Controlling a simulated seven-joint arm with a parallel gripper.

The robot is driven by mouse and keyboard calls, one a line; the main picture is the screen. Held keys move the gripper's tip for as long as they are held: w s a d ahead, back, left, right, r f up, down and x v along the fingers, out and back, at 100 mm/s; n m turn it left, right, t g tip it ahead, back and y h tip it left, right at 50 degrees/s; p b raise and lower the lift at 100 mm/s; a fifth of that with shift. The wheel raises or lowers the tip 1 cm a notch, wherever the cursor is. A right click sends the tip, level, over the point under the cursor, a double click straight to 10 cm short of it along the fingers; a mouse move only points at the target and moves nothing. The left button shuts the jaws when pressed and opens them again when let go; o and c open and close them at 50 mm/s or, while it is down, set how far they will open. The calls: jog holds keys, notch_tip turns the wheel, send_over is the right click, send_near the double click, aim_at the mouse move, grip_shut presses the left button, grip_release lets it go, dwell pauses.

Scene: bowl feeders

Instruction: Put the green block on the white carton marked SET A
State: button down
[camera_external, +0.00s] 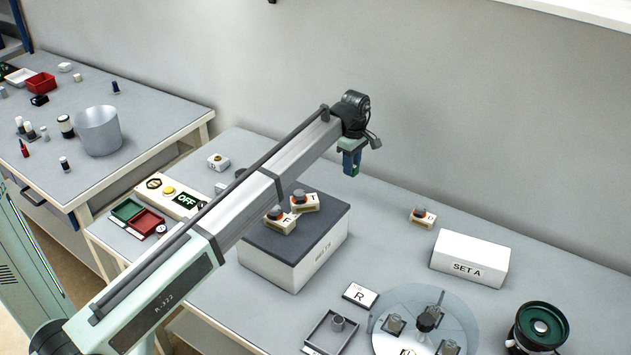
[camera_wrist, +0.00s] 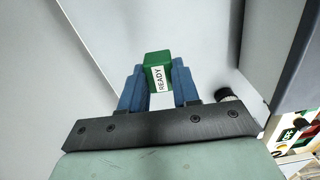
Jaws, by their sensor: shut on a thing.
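In the wrist view a green block (camera_wrist: 157,61) with a white READY label sits between the two blue fingers of my gripper (camera_wrist: 158,82). The fingers are shut on it. In the external view my gripper (camera_external: 352,166) hangs above the back part of the table, and a bit of green (camera_external: 355,171) shows at its fingertips. The white carton marked SET A (camera_external: 468,259) stands on the table to the right of my gripper and nearer the camera. Its top is bare. My gripper is well apart from it.
A dark-topped BELTS box (camera_external: 297,240) carries blocks marked F and T. A block marked D (camera_external: 423,217) sits between my gripper and the carton. A round clear turntable (camera_external: 460,323) and a dark green round feeder (camera_external: 540,328) stand at the front right.

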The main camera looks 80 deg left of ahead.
jog(key=w+d+r+m, duration=0.3)
jog(key=w+d, duration=1.1)
jog(key=d, duration=0.4)
notch_tip(320, 180, up, 4)
send_over(473, 249)
jog(key=n, duration=0.4)
jog(key=shift+f, duration=4.7)
jog(key=c, duration=0.8)
grip_release()
jog(key=shift+f, duration=0.1)
notch_tip(473, 249, up, 12)
jog(key=shift+w+a+r, duration=0.1)
jog(key=shift+r, duration=0.05)
